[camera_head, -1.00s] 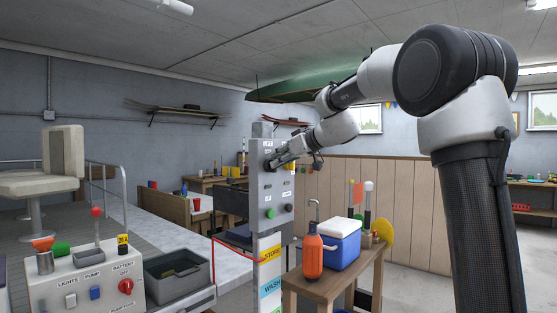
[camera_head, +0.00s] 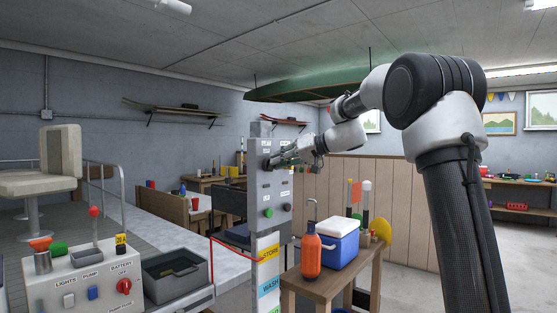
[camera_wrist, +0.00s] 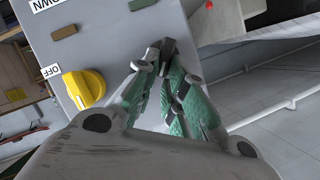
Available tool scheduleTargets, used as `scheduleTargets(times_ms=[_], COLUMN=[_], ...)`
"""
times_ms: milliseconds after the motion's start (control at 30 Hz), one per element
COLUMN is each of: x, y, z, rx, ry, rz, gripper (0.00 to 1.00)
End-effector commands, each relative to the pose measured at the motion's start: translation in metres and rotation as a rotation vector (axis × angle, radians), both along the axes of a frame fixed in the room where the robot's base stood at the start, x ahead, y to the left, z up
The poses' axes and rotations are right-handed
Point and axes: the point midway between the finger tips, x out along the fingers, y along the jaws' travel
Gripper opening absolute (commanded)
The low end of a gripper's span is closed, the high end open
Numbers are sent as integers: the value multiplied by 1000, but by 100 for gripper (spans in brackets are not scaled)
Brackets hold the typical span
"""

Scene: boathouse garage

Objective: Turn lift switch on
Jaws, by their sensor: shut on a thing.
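The grey control panel (camera_head: 270,184) stands upright on a post in the middle of the head view. My gripper (camera_head: 268,164) is at the upper left part of its face. A brown button and a green button show above.
A wooden table (camera_head: 325,280) with a blue cooler (camera_head: 335,241) and an orange bottle (camera_head: 311,252) stands right of the post. A console (camera_head: 85,280) with switches and a grey bin (camera_head: 176,274) are at the left. A green boat hull (camera_head: 320,85) hangs overhead.

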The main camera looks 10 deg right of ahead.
Motion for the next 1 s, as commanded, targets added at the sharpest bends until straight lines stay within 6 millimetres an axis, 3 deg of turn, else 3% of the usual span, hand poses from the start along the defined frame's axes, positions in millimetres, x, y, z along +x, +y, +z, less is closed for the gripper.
scheduleTargets(times_ms=[1000], x=[7], y=[-10], z=[-21], rx=[699], ry=[511], rz=[-2], gripper=[0])
